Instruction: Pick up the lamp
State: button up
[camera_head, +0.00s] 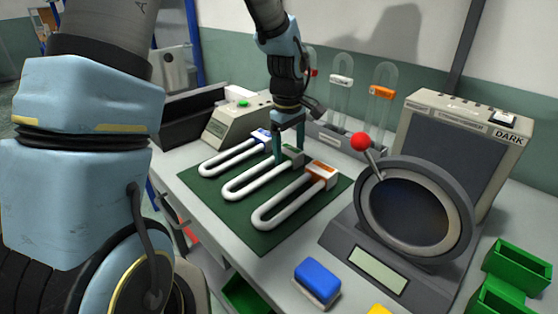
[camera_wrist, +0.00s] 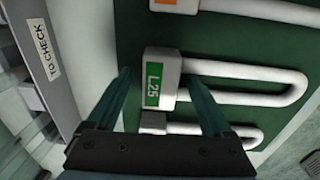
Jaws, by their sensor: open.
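Three white U-shaped lamps lie side by side on a green mat (camera_head: 327,214). They are the blue-labelled lamp (camera_head: 228,161), the green-labelled lamp (camera_head: 246,184) and the orange-labelled lamp (camera_head: 287,203). My gripper (camera_head: 288,152) points down at the green-labelled lamp's base, its fingers open. In the wrist view my gripper (camera_wrist: 158,78) has one finger on each side of that base, whose label reads L25 (camera_wrist: 152,86). I cannot tell whether the fingers touch it. The orange-labelled lamp (camera_wrist: 262,10) shows at the top, the blue-labelled lamp (camera_wrist: 240,136) partly behind a finger.
A rack (camera_head: 345,139) with upright lamps stands behind the mat. A beige device (camera_head: 238,122) is at the back left. A grey tester (camera_head: 355,232) with a round dark window and red-knobbed lever is at right. A blue block (camera_head: 317,280) and green bins (camera_head: 515,268) lie nearer.

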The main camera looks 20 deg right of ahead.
grip_shut()
dwell(0.7)
